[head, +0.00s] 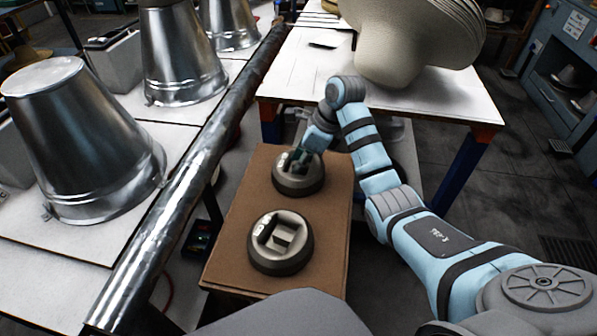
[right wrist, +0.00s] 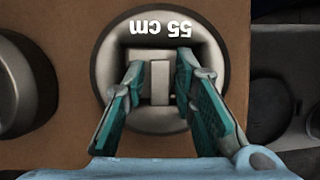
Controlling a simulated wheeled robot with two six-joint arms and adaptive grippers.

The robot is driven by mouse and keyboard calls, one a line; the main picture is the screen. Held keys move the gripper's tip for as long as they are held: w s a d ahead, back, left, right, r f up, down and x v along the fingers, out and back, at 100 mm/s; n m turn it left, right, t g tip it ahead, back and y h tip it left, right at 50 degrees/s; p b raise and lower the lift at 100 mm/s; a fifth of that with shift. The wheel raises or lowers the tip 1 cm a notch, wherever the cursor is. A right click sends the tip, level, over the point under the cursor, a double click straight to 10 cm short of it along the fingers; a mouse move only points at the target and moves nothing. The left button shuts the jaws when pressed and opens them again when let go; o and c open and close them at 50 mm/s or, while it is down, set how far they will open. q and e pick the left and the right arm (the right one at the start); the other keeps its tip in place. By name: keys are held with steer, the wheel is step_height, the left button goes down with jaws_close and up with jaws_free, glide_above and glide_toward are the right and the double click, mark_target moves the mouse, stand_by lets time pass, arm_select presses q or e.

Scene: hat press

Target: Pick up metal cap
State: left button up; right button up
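Two round metal caps lie on a brown board. The far metal cap (head: 285,184) is below my right gripper (head: 301,158). In the right wrist view this cap (right wrist: 118,48) is marked "55 cm", upside down, and has a pale bar handle (right wrist: 160,82) in its recessed middle. My right gripper (right wrist: 160,64) is open, with one teal finger on each side of the handle and gaps between. I cannot tell how deep the fingertips reach. The near metal cap (head: 280,262) stands free and shows at the left edge of the right wrist view (right wrist: 22,85). My left gripper is not in view.
The brown board (head: 232,250) has bare room around the caps. A thick metal pipe (head: 190,165) runs along its left. Large metal buckets (head: 75,140) stand on the left table. A white table (head: 440,105) with a pale hat-like form (head: 400,50) stands behind.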

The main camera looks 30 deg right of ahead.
jaws_close()
steer(key=shift+r, duration=0.15)
